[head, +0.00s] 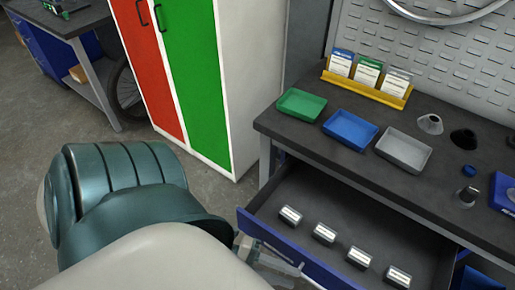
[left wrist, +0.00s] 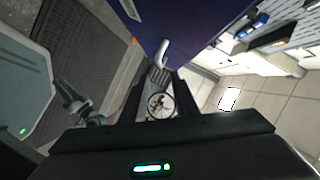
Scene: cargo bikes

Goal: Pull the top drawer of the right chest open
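The top drawer (head: 262,229) of the right chest, with a blue front, stands pulled out from under the dark worktop. Several small white-labelled blocks lie in a row inside it. Its pale handle (head: 283,257) is on the front, partly hidden; it also shows in the left wrist view (left wrist: 163,52) against the blue front. My left gripper (left wrist: 160,80) is at the handle, with its dark fingers apart and a gap between them. In the head view my left arm hides most of this gripper. I cannot tell if a finger touches the handle. My right gripper is not in view.
The worktop (head: 290,125) carries green (head: 301,104), blue (head: 350,129) and grey (head: 404,150) trays and a yellow card holder (head: 366,87). A red and green cabinet (head: 197,80) stands behind. Another bench (head: 85,55) is at the far left. Floor (head: 60,125) is clear between.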

